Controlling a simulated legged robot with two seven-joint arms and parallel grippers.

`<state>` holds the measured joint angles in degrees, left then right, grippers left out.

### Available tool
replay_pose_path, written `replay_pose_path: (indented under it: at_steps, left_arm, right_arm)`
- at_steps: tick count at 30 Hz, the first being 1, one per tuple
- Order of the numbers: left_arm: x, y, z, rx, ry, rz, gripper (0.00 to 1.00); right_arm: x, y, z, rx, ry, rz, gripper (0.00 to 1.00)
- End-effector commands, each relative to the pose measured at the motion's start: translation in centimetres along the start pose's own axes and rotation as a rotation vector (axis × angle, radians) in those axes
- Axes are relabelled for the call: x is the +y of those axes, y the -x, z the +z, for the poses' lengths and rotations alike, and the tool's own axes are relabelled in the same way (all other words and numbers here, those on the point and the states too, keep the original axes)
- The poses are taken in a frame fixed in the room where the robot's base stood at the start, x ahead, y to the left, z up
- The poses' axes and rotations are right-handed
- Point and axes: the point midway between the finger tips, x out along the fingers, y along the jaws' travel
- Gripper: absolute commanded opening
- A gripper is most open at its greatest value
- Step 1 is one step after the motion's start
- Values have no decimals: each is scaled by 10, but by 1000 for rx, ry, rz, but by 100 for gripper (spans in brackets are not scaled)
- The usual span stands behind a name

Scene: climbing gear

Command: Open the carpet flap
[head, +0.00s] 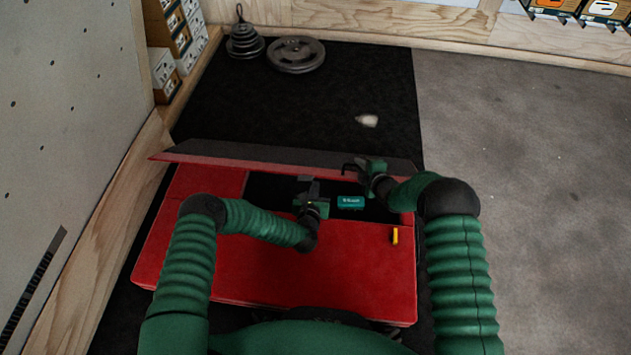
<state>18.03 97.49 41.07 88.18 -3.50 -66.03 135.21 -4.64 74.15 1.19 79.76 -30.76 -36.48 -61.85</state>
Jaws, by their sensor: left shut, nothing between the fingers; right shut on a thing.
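The red crash pad (290,270) lies flat in front of me. Its carpet flap (250,153), dark grey with a red edge, stands raised along the pad's far side. A black area (265,187) shows on the pad below the flap. My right gripper (351,168) is shut on the flap near its right part; the exact contact is small and hard to see. My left gripper (307,183) is shut and empty over the black area, apart from the flap.
A teal box (350,202) lies between my grippers. A yellow piece (395,235) is at the pad's right. Weight plates (295,55) and a whitish object (367,120) lie on the black mat (345,85) beyond. A climbing wall (60,120) bounds the left; the concrete floor (530,190) at right is clear.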

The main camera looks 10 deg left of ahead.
Motion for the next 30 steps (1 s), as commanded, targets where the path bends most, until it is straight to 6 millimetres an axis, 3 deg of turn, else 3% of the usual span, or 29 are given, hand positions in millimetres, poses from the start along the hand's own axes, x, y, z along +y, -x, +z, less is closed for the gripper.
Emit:
replay_pose_path:
  at_steps: [5, 16, 22, 29, 30]
  left_arm:
    - [0, -4, 19, 0, -2, -1, 0]
    - [0, -5, 22, 2, -1, 0, 0]
    - [0, -8, 41, -2, 0, 1, 0]
    - [1, -10, 47, -13, -2, 2, 0]
    - [1, -10, 48, -15, -2, 3, 0]
  right_arm:
    - [0, 0, -1, 1, 0, 0, 0]
    - [0, 0, -1, 1, 0, 0, 0]
    - [-2, 0, -1, 1, 0, -2, 0]
    - [-7, 0, -2, 1, -1, -13, 0]
    - [-7, 0, -2, 2, -1, -14, 15]
